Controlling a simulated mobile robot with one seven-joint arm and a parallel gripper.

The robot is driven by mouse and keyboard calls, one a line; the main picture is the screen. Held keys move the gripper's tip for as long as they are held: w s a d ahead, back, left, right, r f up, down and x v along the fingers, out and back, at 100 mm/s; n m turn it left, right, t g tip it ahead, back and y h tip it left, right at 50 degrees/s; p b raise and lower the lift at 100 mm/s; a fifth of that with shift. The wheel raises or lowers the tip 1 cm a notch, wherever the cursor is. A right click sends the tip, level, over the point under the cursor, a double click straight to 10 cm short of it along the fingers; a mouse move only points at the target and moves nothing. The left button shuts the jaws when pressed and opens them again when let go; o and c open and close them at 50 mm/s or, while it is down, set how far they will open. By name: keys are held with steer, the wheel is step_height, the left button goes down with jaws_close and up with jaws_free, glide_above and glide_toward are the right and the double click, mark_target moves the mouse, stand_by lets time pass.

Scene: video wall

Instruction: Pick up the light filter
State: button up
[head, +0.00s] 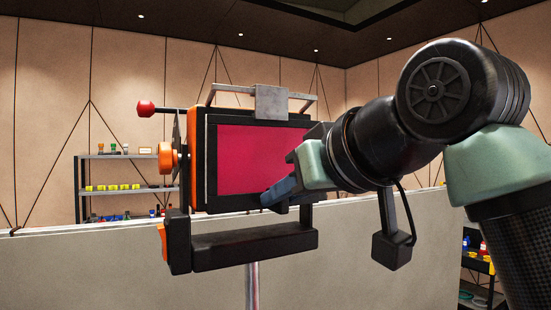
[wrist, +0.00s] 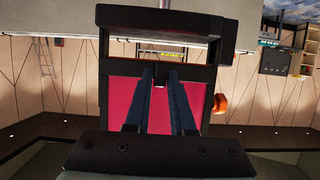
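The light filter appears to be the magenta panel (head: 258,160) set in a black frame on an orange-and-black device in the middle of the head view. It also shows behind my fingers in the wrist view (wrist: 121,95). My gripper (head: 268,197) reaches in from the right, its dark blue fingers overlapping the panel's lower right part. In the wrist view my gripper (wrist: 162,76) has its two fingers apart, with a visible gap along their length. A small dark tab of the frame shows between the tips; I cannot tell whether they touch it.
A black lower bar (head: 255,247) juts out below the panel. An orange knob (head: 167,160) and a red ball lever (head: 146,107) are on the left side. A grey handle (head: 272,101) tops the device. A pale low wall (head: 100,270) and a shelf (head: 128,190) stand behind.

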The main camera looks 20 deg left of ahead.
jaws_close()
steer(key=shift+r, duration=0.15)
